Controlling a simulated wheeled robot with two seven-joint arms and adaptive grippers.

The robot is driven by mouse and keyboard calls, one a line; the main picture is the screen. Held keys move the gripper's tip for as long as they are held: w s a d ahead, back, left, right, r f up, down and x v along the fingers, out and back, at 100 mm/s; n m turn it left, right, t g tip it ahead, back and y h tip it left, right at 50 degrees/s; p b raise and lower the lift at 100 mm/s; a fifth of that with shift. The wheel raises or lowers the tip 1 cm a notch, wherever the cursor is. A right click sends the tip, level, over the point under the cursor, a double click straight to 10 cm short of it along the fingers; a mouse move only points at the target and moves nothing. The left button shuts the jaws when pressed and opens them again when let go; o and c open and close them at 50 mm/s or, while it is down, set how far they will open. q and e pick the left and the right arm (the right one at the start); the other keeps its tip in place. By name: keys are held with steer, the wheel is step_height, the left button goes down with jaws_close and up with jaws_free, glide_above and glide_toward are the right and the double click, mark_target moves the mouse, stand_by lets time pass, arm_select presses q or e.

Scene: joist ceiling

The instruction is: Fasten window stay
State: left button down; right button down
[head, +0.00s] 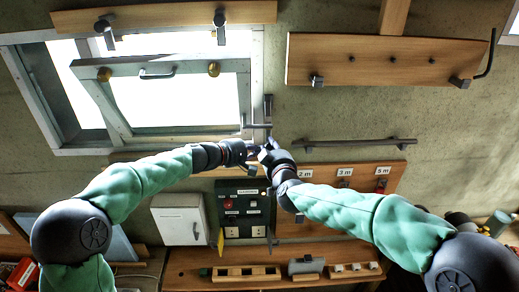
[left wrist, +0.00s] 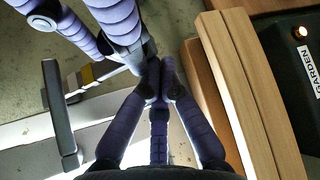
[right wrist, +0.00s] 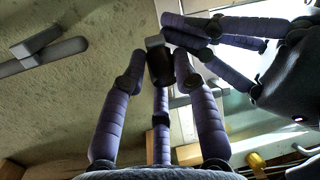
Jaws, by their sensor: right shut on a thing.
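The window sash (head: 165,95) stands tilted out of its frame at the upper left in the head view, with a handle (head: 157,75). A grey metal bar (head: 257,125), seemingly the stay, is at the frame's lower right corner; a grey bar also shows in the left wrist view (left wrist: 57,108). My right gripper (head: 266,153) is shut on a small dark piece with a grey square end (right wrist: 155,42). I cannot tell whether this piece belongs to the stay. My left gripper (head: 252,150) has its fingertips together, close beside the right fingers, with nothing visible between them.
A wooden rail (head: 385,62) with pegs and a dark horizontal wall bar (head: 355,143) are on the right. Below are a dark switch panel (head: 243,205), a white box (head: 180,220) and a wooden shelf (head: 180,270). The two grippers crowd each other.

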arm_select(q)
steer(key=shift+s+d+r, duration=0.3)
steer(key=shift+d+r, duration=0.1)
steer(key=shift+d, duration=0.05)
arm_select(e)
steer(key=c, duration=1.2)
jaws_free()
steer(key=shift+a+f, duration=0.15)
steer(key=shift+a, duration=0.05)
arm_select(q)
steer(key=shift+a, duration=0.3)
arm_select(e)
steer(key=shift+o, duration=0.8)
steer(key=shift+a, duration=0.25)
steer(key=shift+d, duration=0.15)
arm_select(q)
steer(key=shift+d+f, duration=0.1)
steer(key=shift+f, duration=0.05)
arm_select(e)
steer(key=shift+d, duration=0.1)
arm_select(q)
steer(key=shift+w, duration=0.1)
arm_select(e)
steer(key=shift+s, duration=0.1)
